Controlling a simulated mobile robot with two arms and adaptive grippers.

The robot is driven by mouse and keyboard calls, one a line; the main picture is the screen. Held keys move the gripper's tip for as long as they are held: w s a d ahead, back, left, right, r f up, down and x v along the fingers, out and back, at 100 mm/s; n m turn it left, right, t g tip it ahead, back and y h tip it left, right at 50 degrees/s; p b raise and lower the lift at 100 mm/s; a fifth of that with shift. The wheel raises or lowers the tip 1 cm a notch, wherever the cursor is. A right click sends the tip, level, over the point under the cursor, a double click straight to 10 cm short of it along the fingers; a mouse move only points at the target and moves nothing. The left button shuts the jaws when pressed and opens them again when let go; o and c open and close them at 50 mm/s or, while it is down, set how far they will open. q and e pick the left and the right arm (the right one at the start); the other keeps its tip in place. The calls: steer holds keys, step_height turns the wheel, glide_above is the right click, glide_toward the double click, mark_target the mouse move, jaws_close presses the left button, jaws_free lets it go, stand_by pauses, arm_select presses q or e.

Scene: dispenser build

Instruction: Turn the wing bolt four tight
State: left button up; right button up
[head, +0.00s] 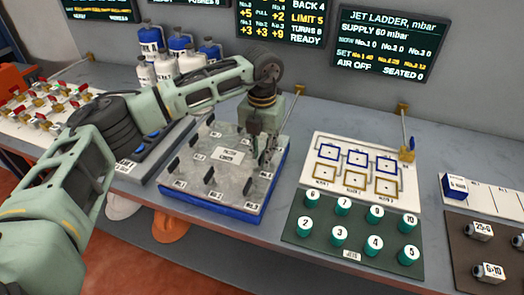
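A grey metal plate (190,197) with a blue base lies on the bench in the head view. Several dark upright wing bolts stand on it, such as one at its left side (173,163) and one near the front (210,173). Small white labels sit by the bolts; most are too small to read, so I cannot tell which bolt is four. My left gripper (265,160) points down at the plate's right side, low over it. Its fingers hide what is between them, and I cannot tell whether they grip a bolt. My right gripper is out of view.
Right of the plate are a white card with blue and yellow squares (318,143) and a green board (293,236) with numbered teal jets. White and blue bottles (163,68) stand behind my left arm. Dark wall screens (391,43) hang at the back.

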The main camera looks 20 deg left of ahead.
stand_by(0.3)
arm_select(q)
step_height(320, 180, up, 12)
stand_by(0.4)
steer(key=shift+s+f, duration=0.1)
stand_by(0.3)
